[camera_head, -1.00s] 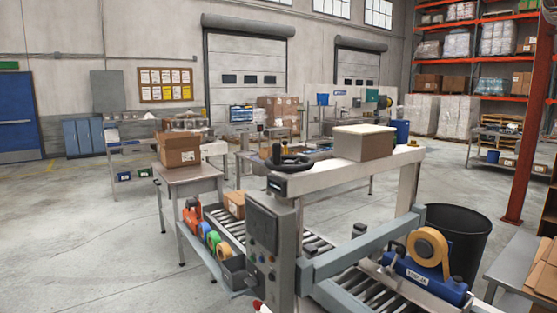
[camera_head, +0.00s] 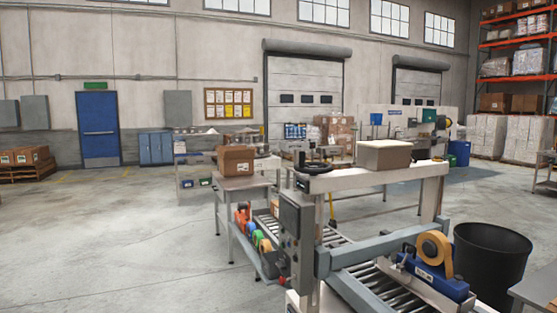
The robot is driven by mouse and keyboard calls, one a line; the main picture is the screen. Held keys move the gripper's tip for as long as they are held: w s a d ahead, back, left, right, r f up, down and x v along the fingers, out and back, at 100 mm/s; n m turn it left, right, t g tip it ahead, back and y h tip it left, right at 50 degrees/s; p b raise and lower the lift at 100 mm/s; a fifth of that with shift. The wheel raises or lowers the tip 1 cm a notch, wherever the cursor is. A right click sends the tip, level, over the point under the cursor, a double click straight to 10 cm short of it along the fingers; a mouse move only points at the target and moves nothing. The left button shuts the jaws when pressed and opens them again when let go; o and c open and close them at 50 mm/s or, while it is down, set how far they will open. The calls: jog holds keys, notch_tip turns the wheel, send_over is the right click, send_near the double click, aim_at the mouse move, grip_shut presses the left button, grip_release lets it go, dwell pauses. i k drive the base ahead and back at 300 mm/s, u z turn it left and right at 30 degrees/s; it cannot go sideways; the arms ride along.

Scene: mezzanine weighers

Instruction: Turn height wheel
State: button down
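The height wheel, a dark handwheel (camera_head: 317,167), sits on top of the left end of the white crossbeam (camera_head: 375,177) of a carton-sealing machine. It is ahead of me, a little right of the middle of the head view. A grey control box (camera_head: 296,222) hangs on the machine's post below the wheel. A light-topped carton (camera_head: 384,155) rests on the beam to the right of the wheel. My gripper is not in view, so its state does not show.
A roller conveyor (camera_head: 385,288) runs through the machine, with a blue tape head (camera_head: 436,278) over it. A black bin (camera_head: 490,262) stands at right. A small table with a brown box (camera_head: 236,159) is left of the machine. The floor at left is clear.

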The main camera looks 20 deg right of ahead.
aim_at(314, 168)
jog(key=u, duration=0.6)
jog(key=i, duration=1.8)
jog(key=z, duration=0.45)
